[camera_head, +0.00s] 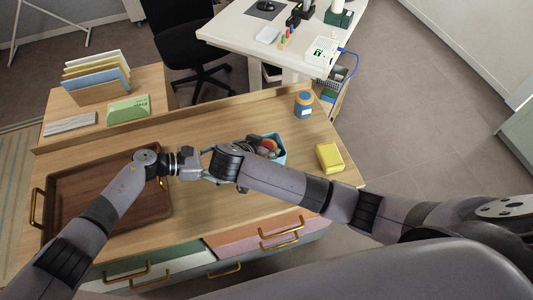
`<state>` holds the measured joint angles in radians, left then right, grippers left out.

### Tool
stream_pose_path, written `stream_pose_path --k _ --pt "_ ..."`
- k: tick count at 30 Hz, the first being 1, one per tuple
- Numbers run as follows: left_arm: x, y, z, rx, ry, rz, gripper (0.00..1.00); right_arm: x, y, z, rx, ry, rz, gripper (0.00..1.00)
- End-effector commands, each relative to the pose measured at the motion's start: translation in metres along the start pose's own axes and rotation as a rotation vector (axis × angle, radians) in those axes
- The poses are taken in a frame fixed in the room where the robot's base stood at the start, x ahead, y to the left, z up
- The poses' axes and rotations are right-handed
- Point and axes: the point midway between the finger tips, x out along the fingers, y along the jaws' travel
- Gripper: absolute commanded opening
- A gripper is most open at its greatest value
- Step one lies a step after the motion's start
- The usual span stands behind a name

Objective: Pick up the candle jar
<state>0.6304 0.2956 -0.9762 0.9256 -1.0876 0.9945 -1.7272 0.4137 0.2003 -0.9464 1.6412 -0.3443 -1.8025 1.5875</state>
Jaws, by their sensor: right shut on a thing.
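My right arm reaches in from the right, and its gripper (257,147) is small and partly hidden at a teal bin (281,156). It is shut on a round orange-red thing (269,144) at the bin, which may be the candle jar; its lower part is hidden. A blue jar with a pale label (304,105) stands upright farther back on the desk, apart from both grippers. My left gripper (210,165) is over the desk by the tray's right side, its fingers apart and partly hidden behind my right arm.
A brown tray (70,195) with brass handles lies at left. A yellow block (329,157) sits near the right edge. Folders in a rack (97,80) and a green box (128,109) stand at the back left. A white desk (240,27) lies beyond.

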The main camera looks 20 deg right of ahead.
Motion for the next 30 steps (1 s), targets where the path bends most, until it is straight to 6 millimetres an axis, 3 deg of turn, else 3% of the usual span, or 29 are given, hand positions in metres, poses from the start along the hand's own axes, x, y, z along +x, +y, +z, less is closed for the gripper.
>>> stream_pose_path --k 4,17,30 --pt "0.0 0.0 -0.001 -0.002 0.001 0.0 0.47 0.0 0.0 0.001 0.0 -0.001 0.0 0.0" --pt "0.0 0.0 -0.001 -0.002 0.001 0.0 0.47 -0.002 -0.001 -0.002 0.002 0.0 -0.002 0.0" --pt "0.0 0.0 -0.001 -0.001 0.002 0.0 0.47 -0.056 -0.001 -0.055 0.004 0.0 -0.005 0.0"
